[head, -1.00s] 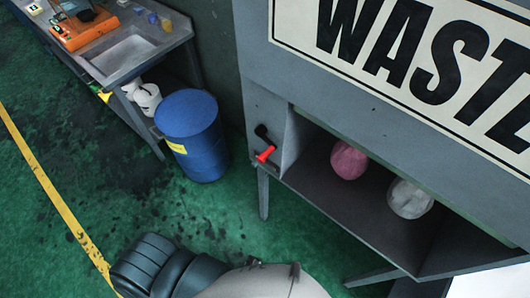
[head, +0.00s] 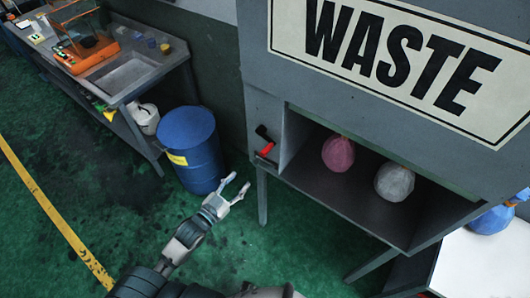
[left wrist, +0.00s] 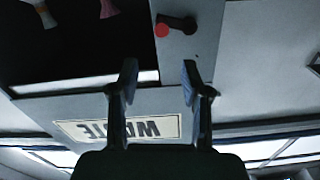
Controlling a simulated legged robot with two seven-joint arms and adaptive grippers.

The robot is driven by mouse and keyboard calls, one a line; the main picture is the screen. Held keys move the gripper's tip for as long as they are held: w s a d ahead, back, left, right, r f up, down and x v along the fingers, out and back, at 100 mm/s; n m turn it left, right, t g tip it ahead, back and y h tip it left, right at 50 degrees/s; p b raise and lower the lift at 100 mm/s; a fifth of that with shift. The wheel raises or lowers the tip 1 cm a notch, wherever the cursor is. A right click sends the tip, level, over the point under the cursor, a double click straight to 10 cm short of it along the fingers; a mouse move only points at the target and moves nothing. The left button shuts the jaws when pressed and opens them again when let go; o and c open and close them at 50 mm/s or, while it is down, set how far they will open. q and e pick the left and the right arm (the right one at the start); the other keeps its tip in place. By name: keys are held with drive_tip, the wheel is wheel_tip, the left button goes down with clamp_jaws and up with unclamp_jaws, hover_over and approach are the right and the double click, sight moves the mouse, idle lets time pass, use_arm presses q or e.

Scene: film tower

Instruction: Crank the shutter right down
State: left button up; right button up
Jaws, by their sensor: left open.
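The grey waste cabinet (head: 262,105) has an open bay, so its shutter is up; only a pale strip (left wrist: 85,83) shows at the bay's top edge. The crank (head: 265,143) is on the cabinet front, left of the bay, with a black arm and a red handle. It also shows in the left wrist view (left wrist: 163,30), which sees the scene upside down. My left gripper (head: 238,184) is open and empty, below and left of the crank in the head view, apart from it. Its fingers (left wrist: 160,78) point toward the cabinet front. My right gripper is not in view.
A pink bag (head: 338,153) and a white bag (head: 394,181) sit in the bay. A blue drum (head: 188,150) stands left of the cabinet, near a sink bench (head: 125,72). A blue bag (head: 492,219) rests on a white surface at right. Green floor is clear at front left.

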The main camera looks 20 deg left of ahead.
sight(272, 144)
use_arm(q)
drive_tip(key=p+x, duration=0.2)
drive_tip(key=x, duration=1.4)
drive_tip(key=shift+w+f, duration=0.1)
drive_tip(key=shift+w, duration=0.15)
drive_tip(key=shift+a, duration=0.1)
drive_tip(key=shift+c, duration=0.2)
drive_tip(key=c, duration=0.8)
clamp_jaws()
